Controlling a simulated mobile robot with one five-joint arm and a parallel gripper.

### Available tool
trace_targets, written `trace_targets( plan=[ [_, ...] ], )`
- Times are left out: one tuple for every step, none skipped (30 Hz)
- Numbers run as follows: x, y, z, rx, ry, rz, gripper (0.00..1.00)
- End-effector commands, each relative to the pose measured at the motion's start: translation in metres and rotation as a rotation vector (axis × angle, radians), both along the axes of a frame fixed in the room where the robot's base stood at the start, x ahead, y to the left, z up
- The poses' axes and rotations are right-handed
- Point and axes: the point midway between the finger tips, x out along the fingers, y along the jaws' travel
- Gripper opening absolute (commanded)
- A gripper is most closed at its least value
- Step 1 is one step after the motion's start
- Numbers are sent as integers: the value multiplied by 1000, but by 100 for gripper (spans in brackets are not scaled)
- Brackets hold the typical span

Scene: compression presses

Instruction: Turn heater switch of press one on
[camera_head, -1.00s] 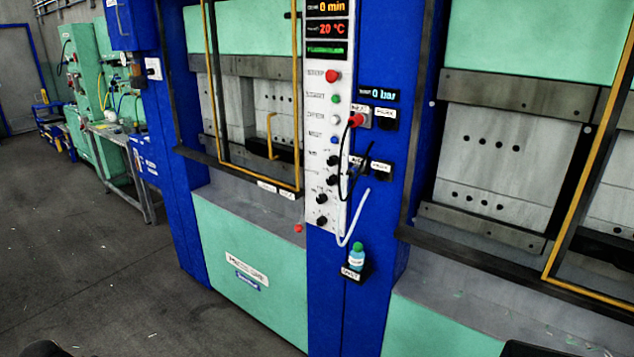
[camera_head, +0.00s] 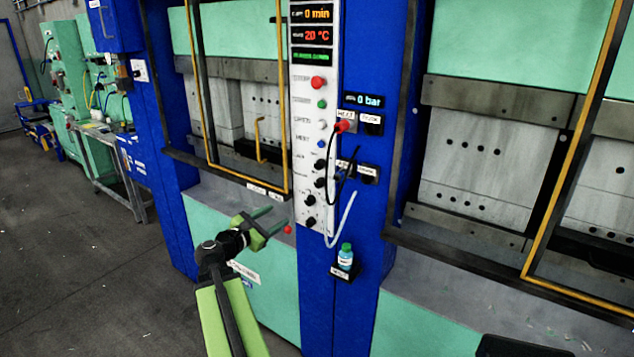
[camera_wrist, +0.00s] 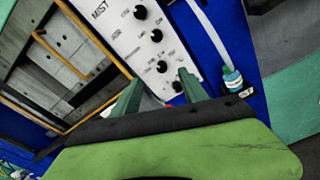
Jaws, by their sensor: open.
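The white control panel (camera_head: 309,130) of the press carries several black knobs in its lower part, such as the lowest knob (camera_head: 310,222). The knobs' labels are too blurred to tell which is the heater switch. My gripper (camera_head: 275,217) is open and empty, left of the lowest knobs and apart from them in the picture. In the wrist view the knobs (camera_wrist: 162,66) appear beyond and between my open fingers (camera_wrist: 160,88). The lower end of the panel is partly hidden by the fingers there.
A red plug (camera_head: 342,126) with a black cable and a pale hose (camera_head: 341,220) hang right of the panel. A small bottle (camera_head: 346,257) stands on a holder below. A yellow-framed guard (camera_head: 284,120) is left of the panel. Open floor lies at left.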

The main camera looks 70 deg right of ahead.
Motion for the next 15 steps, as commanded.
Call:
trace_targets(
  plan=[
    [-13,-11,13,-25,69,-8,52],
    [-18,-15,17,-35,102,-10,52],
    [-21,-18,21,-44,133,-12,52],
    [-23,-19,23,-49,146,-13,52],
    [-24,-20,24,-51,154,-13,52],
    [-24,-21,24,-53,157,-13,52],
    [-24,-21,24,-53,157,-13,52],
    [-24,-23,24,-52,156,-13,52],
    [-25,-26,23,-52,155,-14,52],
    [-25,-29,23,-52,155,-14,52],
    [-26,-33,23,-51,154,-13,52],
    [-28,-41,23,-52,154,-16,52],
    [-30,-47,23,-51,153,-17,52],
    [-31,-54,23,-51,153,-15,52],
    [-34,-64,23,-51,153,-17,52]
  ],
)
